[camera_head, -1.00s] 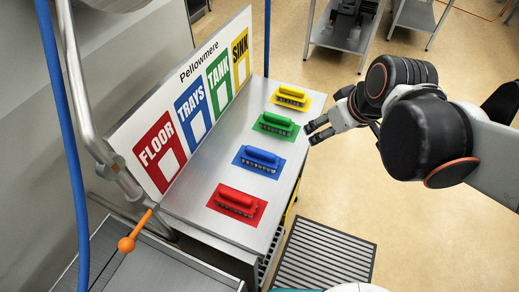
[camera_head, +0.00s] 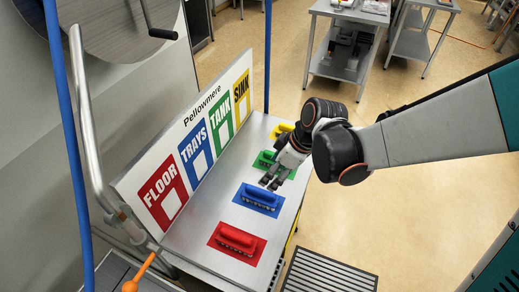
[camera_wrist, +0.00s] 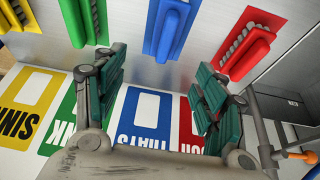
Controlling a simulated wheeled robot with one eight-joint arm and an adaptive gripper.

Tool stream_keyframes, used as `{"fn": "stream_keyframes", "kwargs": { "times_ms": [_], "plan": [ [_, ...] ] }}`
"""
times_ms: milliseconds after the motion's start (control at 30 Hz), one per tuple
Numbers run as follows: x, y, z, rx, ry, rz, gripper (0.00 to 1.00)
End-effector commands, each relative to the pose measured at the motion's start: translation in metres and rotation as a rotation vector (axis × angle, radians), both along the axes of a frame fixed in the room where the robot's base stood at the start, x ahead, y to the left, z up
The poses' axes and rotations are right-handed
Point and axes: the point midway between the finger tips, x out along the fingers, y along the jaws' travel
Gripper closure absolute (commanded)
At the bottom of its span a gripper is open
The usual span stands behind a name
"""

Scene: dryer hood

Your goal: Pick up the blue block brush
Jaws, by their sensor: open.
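The blue block brush (camera_head: 260,195) lies on its blue mat on the steel table, second from the near end. It also shows at the top middle of the wrist view (camera_wrist: 169,30), ahead of and between my two fingers. My gripper (camera_head: 270,183) is open and empty, above the table just beyond the blue brush, close to the green brush (camera_head: 266,160). In the wrist view, the fingers (camera_wrist: 155,90) stand wide apart. I cannot tell the exact height of the fingertips above the table.
A red brush (camera_head: 237,238) lies nearer on its red mat. A yellow brush (camera_head: 282,129) is at the far end, partly hidden by my arm. A sign board (camera_head: 187,150) stands along the table's left side. An orange-knobbed lever (camera_head: 131,285) is at the lower left.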

Motion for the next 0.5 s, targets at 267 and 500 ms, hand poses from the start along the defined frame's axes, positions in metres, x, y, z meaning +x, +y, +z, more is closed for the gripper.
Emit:
{"fn": "stream_keyframes", "kwargs": {
  "times_ms": [267, 500],
  "plan": [
    [-0.003, 0.010, -0.022, 0.003, 0.012, 0.019, 0.35],
    [0.001, 0.023, -0.059, 0.003, 0.011, 0.020, 0.35]
  ]
}}
